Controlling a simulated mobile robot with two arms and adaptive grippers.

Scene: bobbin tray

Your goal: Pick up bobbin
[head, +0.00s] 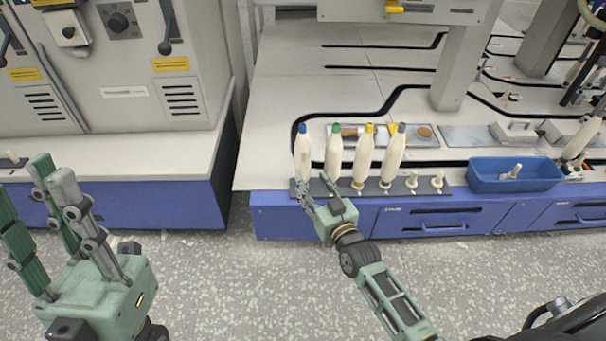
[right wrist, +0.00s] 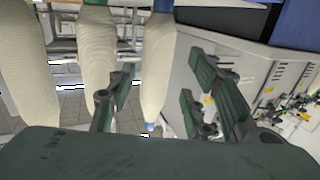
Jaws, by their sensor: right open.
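Several cream bobbins stand upright in a row on a dark peg strip (head: 372,186): blue-tipped (head: 303,152), green-tipped (head: 334,155), yellow-tipped (head: 363,157) and grey-tipped (head: 393,158). My right gripper (head: 312,184) is open at the lower part of the blue-tipped bobbin; its fingers partly cover the base. In the right wrist view, that bobbin (right wrist: 156,60) shows between the open fingers (right wrist: 160,78); I cannot tell whether they touch it. The green-tipped bobbin (right wrist: 98,55) is beside it. My left gripper (head: 32,185) is open and empty, fingers up, at the lower left.
A blue tray (head: 480,187) with a small cream piece inside stands right of the strip. Bare pegs (head: 437,181) stand at the strip's right end. A grey machine (head: 150,65) is at the left. The speckled floor in front of the bench is clear.

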